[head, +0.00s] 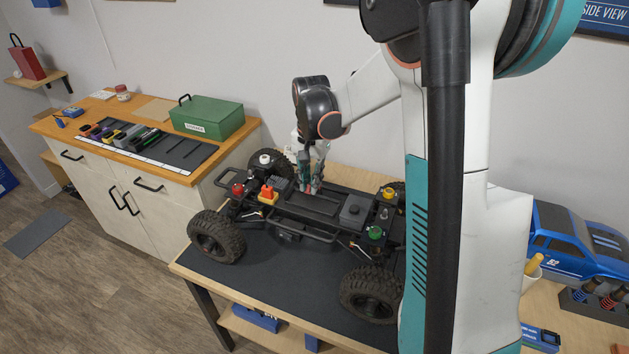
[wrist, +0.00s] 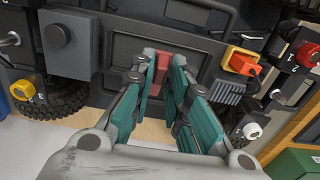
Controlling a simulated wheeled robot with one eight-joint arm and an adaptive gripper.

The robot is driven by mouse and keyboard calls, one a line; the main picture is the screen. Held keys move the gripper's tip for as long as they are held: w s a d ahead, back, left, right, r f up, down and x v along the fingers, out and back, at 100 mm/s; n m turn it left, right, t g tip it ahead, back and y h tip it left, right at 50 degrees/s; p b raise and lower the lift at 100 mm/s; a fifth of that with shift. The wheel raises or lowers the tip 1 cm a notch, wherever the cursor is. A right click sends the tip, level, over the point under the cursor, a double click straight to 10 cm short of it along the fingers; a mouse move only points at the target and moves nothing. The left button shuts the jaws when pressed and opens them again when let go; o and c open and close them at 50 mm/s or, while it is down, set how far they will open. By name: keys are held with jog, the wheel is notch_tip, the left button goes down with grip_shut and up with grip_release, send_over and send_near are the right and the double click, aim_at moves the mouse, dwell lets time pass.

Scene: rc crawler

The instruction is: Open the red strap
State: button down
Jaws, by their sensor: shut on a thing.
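The red strap (wrist: 162,63) shows as a small red tab at the battery tray of the crawler chassis in the wrist view. My gripper (wrist: 162,80) has its two teal fingers on either side of it and is shut on it. The fingertips hide part of the strap. In the head view my gripper (head: 311,187) reaches down onto the middle of the black crawler chassis (head: 330,222), near the long tray. The strap is mostly hidden by the fingers there, and I cannot tell how far it is open.
An orange connector (head: 268,193) sits left of my gripper on the chassis. Red, white, yellow and green caps (head: 375,233) mark the corners. A grey box (head: 353,211) stands right of the tray. A green case (head: 207,118) is on the left cabinet, and a blue car body (head: 575,243) is at right.

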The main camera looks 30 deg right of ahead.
jog(key=shift+w+d+r+g+y, duration=0.25)
jog(key=shift+w+d+g+y, duration=0.2)
jog(key=shift+d+g+y, duration=0.25)
jog(key=shift+w+d+r+g+y, duration=0.25)
jog(key=shift+w+d+g+y, duration=0.2)
jog(key=shift+y, duration=0.4)
jog(key=shift+w+d+r+g+y, duration=0.25)
jog(key=shift+w+d+g+y, duration=0.2)
jog(key=shift+g+y, duration=0.25)
jog(key=c, duration=1.7)
grip_release()
jog(key=shift+d+r, duration=0.1)
jog(key=v, duration=1.1)
jog(key=shift+w+d+r, duration=0.1)
jog(key=shift+d+r, duration=0.1)
jog(key=shift+r, duration=0.15)
